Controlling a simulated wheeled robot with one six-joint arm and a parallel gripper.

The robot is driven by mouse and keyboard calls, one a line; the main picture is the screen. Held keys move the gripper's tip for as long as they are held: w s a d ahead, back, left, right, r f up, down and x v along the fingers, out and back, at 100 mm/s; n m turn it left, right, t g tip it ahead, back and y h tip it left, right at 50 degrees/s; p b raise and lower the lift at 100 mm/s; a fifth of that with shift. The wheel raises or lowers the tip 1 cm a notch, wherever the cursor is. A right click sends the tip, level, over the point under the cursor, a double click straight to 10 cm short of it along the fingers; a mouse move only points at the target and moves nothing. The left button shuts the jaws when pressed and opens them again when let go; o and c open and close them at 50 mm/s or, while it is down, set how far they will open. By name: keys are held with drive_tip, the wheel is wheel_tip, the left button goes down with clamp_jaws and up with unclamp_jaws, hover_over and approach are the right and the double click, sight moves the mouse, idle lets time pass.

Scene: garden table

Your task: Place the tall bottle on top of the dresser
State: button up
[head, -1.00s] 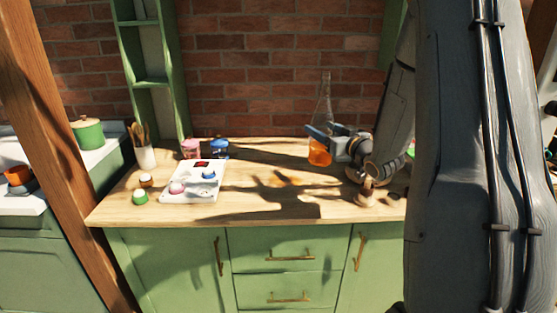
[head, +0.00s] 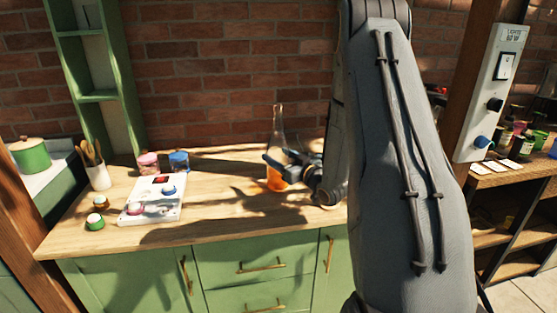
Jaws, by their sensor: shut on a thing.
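The tall bottle (head: 276,182) is clear glass with a narrow neck and orange liquid in its lower part. It is upright at the back middle of the dresser top in the picture. My gripper (head: 279,163) is shut on the bottle around its middle, coming from the right. The dresser (head: 170,237) has green doors and drawers with brass handles and a light wooden top. I cannot tell whether the bottle's base touches the wood or hangs just above it.
The front middle is clear. My arm hides the right end.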

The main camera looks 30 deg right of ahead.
drive_tip(key=shift+f, duration=0.85)
drive_tip(key=o, duration=1.7)
